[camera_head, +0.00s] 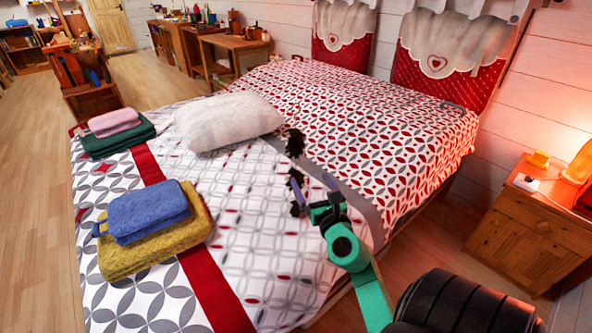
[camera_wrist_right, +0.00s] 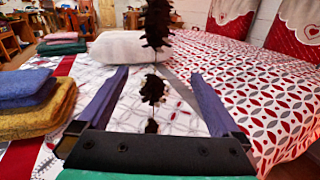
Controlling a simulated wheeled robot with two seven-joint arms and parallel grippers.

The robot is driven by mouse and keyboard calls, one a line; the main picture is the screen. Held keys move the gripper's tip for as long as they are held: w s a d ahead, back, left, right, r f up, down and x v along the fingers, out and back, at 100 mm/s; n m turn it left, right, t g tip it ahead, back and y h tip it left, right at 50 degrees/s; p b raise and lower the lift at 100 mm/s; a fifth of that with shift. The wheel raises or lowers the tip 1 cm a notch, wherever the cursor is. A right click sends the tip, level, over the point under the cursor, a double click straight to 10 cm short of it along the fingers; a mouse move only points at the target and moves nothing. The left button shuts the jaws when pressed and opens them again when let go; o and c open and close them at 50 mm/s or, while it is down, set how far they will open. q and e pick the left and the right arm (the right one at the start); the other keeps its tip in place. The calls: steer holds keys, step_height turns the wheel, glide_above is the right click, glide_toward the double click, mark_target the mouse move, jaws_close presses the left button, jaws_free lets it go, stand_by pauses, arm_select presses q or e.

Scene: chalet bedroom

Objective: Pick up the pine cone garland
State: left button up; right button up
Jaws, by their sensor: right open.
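The pine cone garland (camera_head: 295,143) shows as a line of dark brown cones over the bed's patterned cover, beside the white pillow. Its lower part is partly hidden by my right gripper (camera_head: 311,184). In the right wrist view the garland (camera_wrist_right: 153,90) runs up the middle of the picture, between and beyond the two purple fingers. My right gripper (camera_wrist_right: 158,74) is open, with the fingers apart on either side of the cones. I cannot tell whether the upper cones rest on the cover. My left gripper is not in view.
The white pillow (camera_head: 229,121) lies just left of the garland. Folded blue (camera_head: 148,211) and yellow (camera_head: 157,245) textiles are stacked on the bed's left side, with pink and green ones farther back. A wooden nightstand (camera_head: 534,235) stands at the right.

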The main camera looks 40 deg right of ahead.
mark_target(296, 156)
steer(key=x, duration=1.3)
steer(key=shift+w+a, duration=0.2)
steer(key=shift+a, duration=0.2)
steer(key=shift+s, duration=0.15)
steer(key=c, duration=1.4)
steer(key=shift+r, duration=0.15)
